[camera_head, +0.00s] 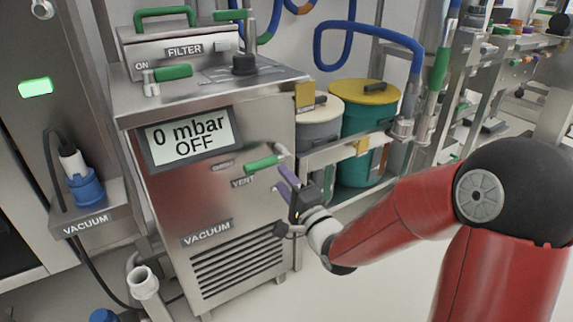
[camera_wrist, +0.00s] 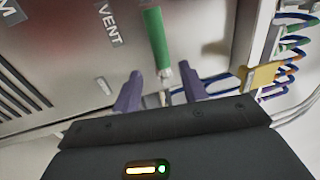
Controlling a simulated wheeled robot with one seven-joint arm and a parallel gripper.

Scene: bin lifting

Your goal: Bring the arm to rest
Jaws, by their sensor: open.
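My gripper (camera_head: 287,181) is at the front right of the vacuum unit (camera_head: 215,215), just below the green vent handle (camera_head: 262,163). In the wrist view, its two purple fingers (camera_wrist: 160,92) are apart, with nothing held between them. The green vent handle (camera_wrist: 156,38) shows just beyond the fingers, and its metal stem reaches down toward the gap between them. I cannot tell whether a finger touches it. My red arm reaches in from the right of the head view.
The unit's display (camera_head: 190,136) reads "0 mbar OFF". A green bin (camera_head: 368,115) with a yellow lid and a grey bin (camera_head: 318,118) stand behind a metal rail at the right. A vacuum socket box (camera_head: 88,208) is at the left. Floor shows below my arm.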

